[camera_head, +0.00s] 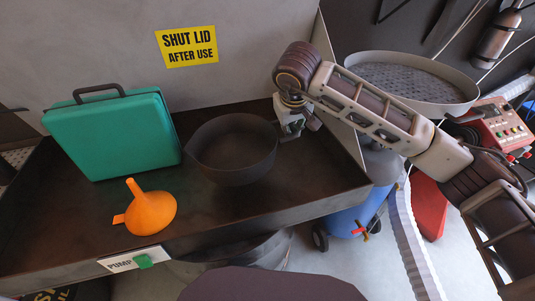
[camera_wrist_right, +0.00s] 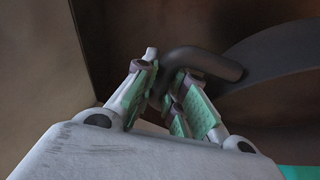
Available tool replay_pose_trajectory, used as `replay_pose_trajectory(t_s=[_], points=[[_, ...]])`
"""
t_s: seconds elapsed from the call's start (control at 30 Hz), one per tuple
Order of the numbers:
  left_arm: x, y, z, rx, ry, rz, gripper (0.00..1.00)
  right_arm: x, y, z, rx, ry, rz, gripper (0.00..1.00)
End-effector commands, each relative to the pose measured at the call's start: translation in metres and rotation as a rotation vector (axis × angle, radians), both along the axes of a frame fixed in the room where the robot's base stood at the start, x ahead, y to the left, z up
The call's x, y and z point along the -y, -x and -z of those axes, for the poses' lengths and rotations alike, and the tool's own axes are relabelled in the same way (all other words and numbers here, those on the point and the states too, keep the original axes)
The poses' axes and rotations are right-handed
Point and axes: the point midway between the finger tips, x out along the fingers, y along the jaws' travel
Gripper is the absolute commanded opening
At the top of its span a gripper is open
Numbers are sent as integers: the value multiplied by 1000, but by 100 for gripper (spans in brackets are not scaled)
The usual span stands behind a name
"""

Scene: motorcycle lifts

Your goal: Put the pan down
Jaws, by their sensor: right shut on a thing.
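The pan (camera_head: 235,165) is dark, round and deep, and looks roughly level over the right part of the dark tray bench (camera_head: 205,222). I cannot tell whether its bottom touches the surface. My right gripper (camera_head: 283,128) is at the pan's right side, close to the bench's right wall. In the right wrist view my right gripper (camera_wrist_right: 172,97) has its green-padded fingers shut on the bent dark handle, with the curved pan wall (camera_wrist_right: 280,85) to the right. Part of the handle is hidden between the fingers. My left gripper is not in view.
A teal case (camera_head: 113,137) stands at the bench's left, and an orange funnel (camera_head: 150,208) lies at the front. A sign (camera_head: 187,46) is on the back panel. A round pale tray (camera_head: 410,84) is beyond the right wall. The bench is bare right of the funnel.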

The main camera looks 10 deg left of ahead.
Motion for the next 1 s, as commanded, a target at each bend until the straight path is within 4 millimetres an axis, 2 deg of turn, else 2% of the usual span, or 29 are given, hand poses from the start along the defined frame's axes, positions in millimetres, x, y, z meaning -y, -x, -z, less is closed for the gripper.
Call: replay_pose_trajectory(t_s=[0.5,1.0], points=[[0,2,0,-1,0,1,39,0,0,49,-2,-1,-1,0],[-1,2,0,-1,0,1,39,0,0,56,0,-1,-1,0]])
